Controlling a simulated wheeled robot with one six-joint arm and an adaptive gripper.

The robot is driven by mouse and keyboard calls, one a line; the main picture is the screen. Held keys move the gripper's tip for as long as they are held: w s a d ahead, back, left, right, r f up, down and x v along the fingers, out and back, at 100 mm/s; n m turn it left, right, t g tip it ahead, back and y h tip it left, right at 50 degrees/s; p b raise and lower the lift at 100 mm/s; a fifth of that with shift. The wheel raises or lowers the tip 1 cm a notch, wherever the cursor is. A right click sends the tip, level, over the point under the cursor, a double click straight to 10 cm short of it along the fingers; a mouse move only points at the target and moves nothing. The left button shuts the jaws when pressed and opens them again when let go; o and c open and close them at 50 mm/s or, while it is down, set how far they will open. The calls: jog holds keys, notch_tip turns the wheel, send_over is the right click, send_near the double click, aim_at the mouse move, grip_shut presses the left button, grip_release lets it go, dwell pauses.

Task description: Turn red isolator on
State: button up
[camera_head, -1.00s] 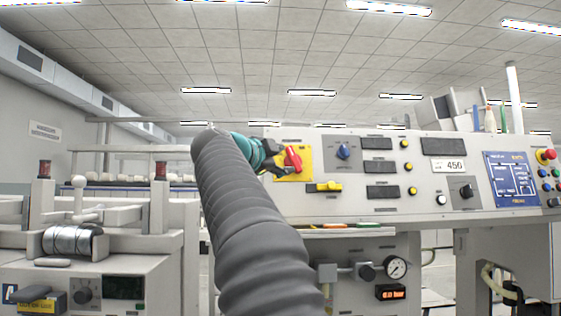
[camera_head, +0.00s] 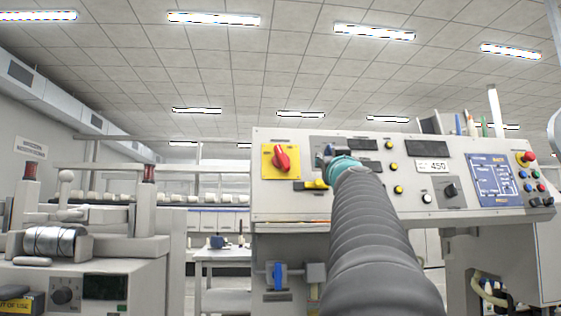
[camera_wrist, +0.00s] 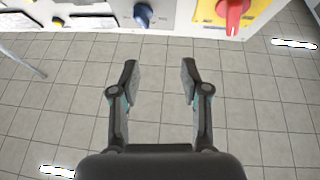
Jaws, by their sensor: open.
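The red isolator (camera_head: 281,158) is a red rotary handle on a yellow plate, at the left end of the control panel. Its handle leans slightly, top to the left, in the head view. It also shows at the top right of the wrist view (camera_wrist: 234,14). My gripper (camera_wrist: 159,72) is open and empty, apart from the isolator and the panel face in the wrist view. In the head view my gripper (camera_head: 326,156) is to the right of the isolator, over the blue knob's area, mostly hidden by my arm. The blue knob (camera_wrist: 143,14) shows in the wrist view.
The panel (camera_head: 300,208) also carries a yellow switch (camera_head: 316,185), a black knob (camera_head: 450,190), a blue diagram (camera_head: 493,180) and a red mushroom button (camera_head: 529,156). A machine with metal rollers (camera_head: 55,242) stands at left. Space left of the isolator is free.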

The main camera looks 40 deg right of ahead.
aim_at(283, 157)
jog(key=w+a+f+n+t+y, duration=0.2)
jog(key=w+a+n+t+y, duration=0.15)
jog(key=a+n+y, duration=0.35)
jog(key=shift+n+g, duration=0.25)
jog(key=shift+n, duration=0.35)
jog(key=p+x, duration=0.2)
jog(key=x, duration=0.3)
jog(key=p+x, duration=0.3)
jog(key=x, duration=0.1)
jog(key=d+p+x, duration=0.1)
jog(key=p+x, duration=0.1)
jog(key=x, duration=0.3)
jog(key=shift+w+p, duration=0.25)
jog(key=shift+p, duration=0.15)
jog(key=shift+f, duration=0.1)
grip_shut()
